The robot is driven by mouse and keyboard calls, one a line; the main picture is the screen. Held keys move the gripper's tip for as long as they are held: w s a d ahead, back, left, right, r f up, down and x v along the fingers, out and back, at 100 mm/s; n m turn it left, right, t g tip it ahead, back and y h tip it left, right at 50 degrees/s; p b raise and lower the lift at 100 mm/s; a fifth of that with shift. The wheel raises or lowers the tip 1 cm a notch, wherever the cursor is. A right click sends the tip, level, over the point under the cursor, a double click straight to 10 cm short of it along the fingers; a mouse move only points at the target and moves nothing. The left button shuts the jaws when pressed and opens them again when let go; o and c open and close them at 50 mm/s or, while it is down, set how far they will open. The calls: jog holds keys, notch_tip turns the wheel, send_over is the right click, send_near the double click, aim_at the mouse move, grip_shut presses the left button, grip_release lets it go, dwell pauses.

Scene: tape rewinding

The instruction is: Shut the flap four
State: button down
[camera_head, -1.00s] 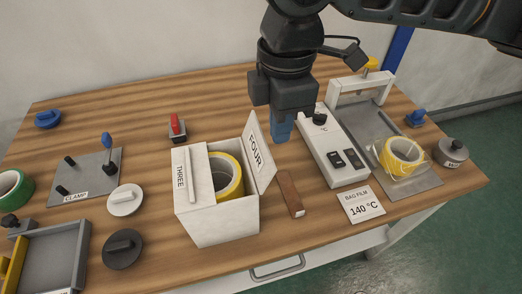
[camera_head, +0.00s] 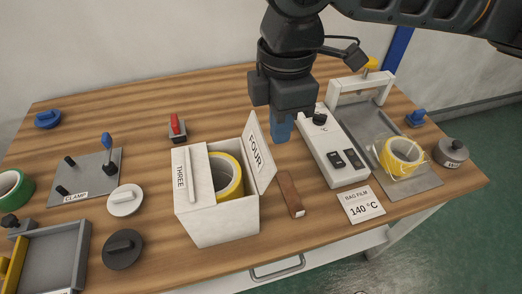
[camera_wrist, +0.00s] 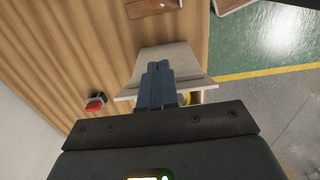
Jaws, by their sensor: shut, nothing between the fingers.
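The white box (camera_head: 222,222) stands at the front middle of the table with a yellow tape roll (camera_head: 233,177) inside. Flap three (camera_head: 190,182) lies flat over the left part of the box. Flap four (camera_head: 261,153) stands up, tilted outward, on the right side of the opening. My gripper (camera_head: 280,131) is shut and empty, pointing down just behind and to the right of flap four. In the wrist view, the blue fingertips (camera_wrist: 158,70) are together in front of the white flap (camera_wrist: 178,58); I cannot tell whether they touch it.
A brown-handled tool (camera_head: 290,194) lies right of the box. The white sealer unit (camera_head: 335,155) stands close to the gripper's right. A red-handled switch (camera_head: 176,127) is behind the box. A grey clamp plate (camera_head: 85,178) and two round lids are to the left.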

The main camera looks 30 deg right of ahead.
jog(key=shift+f, duration=0.15)
jog(key=shift+f+b, duration=0.75)
jog(key=shift+f, duration=0.25)
jog(key=w+a+p, duration=0.2)
jog(key=w+a, duration=0.1)
jog(key=a, duration=0.5)
jog(key=shift+a+p, duration=0.35)
jog(key=shift+p, duration=0.05)
dwell(0.7)
jog(key=shift+r, duration=0.1)
dwell(0.8)
notch_tip(320, 180, up, 7)
jog(key=p, duration=0.6)
dwell(0.5)
